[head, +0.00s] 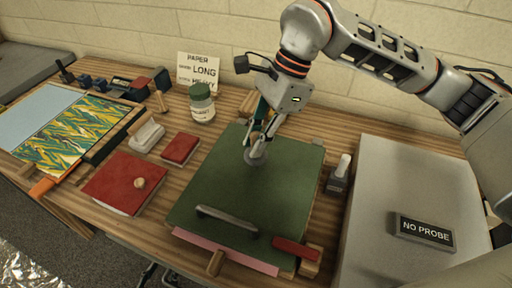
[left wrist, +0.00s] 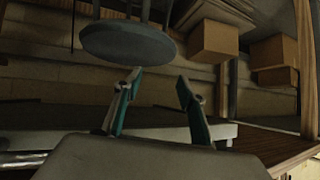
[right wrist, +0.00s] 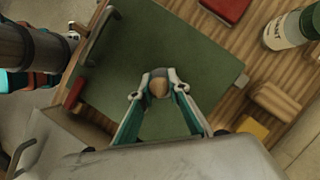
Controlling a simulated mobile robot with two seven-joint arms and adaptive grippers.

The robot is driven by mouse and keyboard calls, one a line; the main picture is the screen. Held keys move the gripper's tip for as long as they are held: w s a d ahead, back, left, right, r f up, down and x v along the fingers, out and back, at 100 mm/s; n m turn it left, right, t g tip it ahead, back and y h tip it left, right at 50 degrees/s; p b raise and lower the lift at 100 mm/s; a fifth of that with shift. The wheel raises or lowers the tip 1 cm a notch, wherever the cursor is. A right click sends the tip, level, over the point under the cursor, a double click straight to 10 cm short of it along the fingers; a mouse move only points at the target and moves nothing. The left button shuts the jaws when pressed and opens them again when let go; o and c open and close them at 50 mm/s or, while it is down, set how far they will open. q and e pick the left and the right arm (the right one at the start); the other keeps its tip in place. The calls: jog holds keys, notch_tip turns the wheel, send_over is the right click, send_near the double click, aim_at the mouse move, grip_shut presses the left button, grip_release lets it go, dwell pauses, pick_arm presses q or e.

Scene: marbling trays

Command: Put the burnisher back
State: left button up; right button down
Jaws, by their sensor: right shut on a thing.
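The burnisher, a small piece with a round tan knob (right wrist: 159,88) and what looks like a grey round base (head: 256,161), is between the fingertips of my right gripper (head: 257,148). The gripper is shut on the knob, above the green board (head: 205,185). I cannot tell whether the base touches the board. The right wrist view shows the fingers (right wrist: 158,82) on both sides of the knob. My left gripper (left wrist: 155,84) is open and empty in the left wrist view, away from the bench top; it is not in the head view.
A dark bar handle (head: 226,220) stands on the board's front part. A red-handled tool (head: 296,249) lies at its front right corner. A white-handled tool (head: 342,168) stands to the right, beside a grey box (head: 385,180). Red books (head: 115,180) and a jar (head: 201,103) are left.

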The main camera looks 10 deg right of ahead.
jog(key=shift+f, duration=1.35)
jog(key=shift+f, duration=0.1)
jog(key=c, duration=1.9)
grip_release()
jog(key=v, duration=1.2)
